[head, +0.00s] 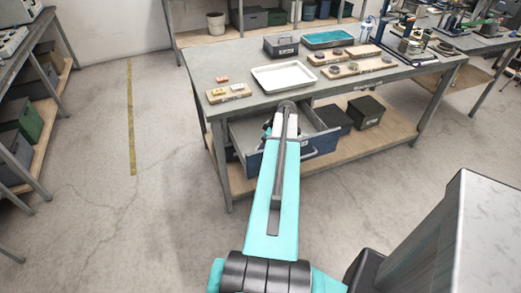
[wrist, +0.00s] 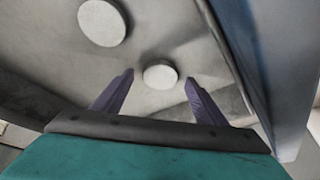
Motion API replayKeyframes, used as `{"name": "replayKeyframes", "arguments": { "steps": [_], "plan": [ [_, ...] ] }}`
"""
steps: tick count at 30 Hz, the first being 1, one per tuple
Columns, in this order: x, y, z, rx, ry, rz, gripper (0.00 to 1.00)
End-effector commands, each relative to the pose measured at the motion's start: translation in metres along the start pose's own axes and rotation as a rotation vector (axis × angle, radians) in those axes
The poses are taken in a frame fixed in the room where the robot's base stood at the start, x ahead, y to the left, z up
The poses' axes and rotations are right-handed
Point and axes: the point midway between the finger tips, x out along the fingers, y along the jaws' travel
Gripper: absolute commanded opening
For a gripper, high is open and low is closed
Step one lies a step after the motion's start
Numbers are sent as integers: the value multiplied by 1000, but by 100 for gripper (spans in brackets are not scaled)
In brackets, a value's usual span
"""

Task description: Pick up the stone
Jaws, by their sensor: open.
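Two pale grey, round, flat-topped pieces lie on a grey surface in the wrist view: one disc (wrist: 160,74) between my fingertips, the other disc (wrist: 102,22) farther off at upper left. They look stone-like, but I cannot tell which is the stone. My gripper (wrist: 159,77) is open, its two dark purple fingers on either side of the nearer disc. I cannot tell whether they touch it. In the head view my arm reaches over an open drawer (head: 320,143) under the workbench. My arm hides most of the gripper and part of the drawer's inside.
The workbench (head: 232,97) bears a white tray (head: 283,77), a grey box (head: 281,46), a teal-filled tray (head: 327,39) and wooden boards with small pieces. A drawer-like wall (wrist: 258,60) rises close on the right in the wrist view. Floor at left is clear.

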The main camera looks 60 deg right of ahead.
Motion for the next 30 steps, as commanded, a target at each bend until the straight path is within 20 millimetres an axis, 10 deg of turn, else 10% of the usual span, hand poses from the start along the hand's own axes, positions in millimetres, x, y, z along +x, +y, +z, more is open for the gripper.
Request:
{"name": "replayKeyframes", "arguments": {
  "steps": [21,30],
  "plan": [
    [8,0,0,-1,0,0,66],
    [8,0,-1,-1,0,0,20]
  ]
}}
